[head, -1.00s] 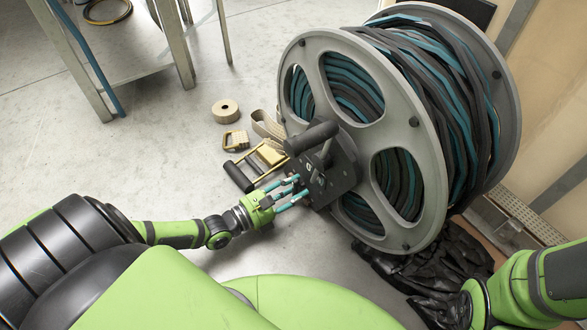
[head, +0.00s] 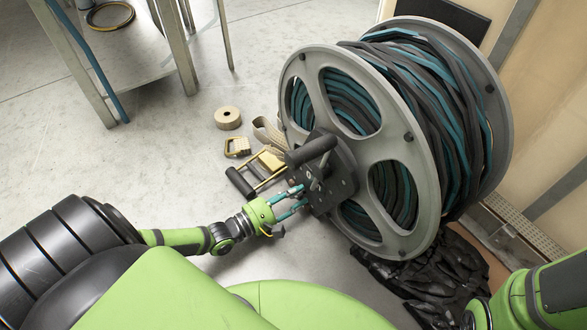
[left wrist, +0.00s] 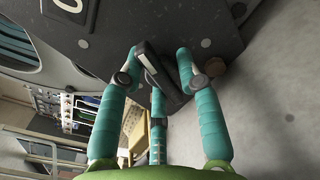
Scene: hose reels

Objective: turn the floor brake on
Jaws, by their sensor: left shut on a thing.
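The large hose reel (head: 417,190) has a dark hub plate (head: 338,187) on its near side, with a black crank handle (head: 313,151) sticking out. My left gripper (head: 301,198) reaches the lower left of this plate. In the left wrist view its teal fingers (left wrist: 160,85) are closed around a dark knob (left wrist: 167,72) with a pale stripe. My right gripper is out of view.
A ratchet strap (head: 262,168) with a black handle, a buckle (head: 237,147) and a tape roll (head: 228,118) lie on the floor left of the reel. Black crumpled sheeting (head: 430,280) lies below the reel. A metal table (head: 105,45) stands back left.

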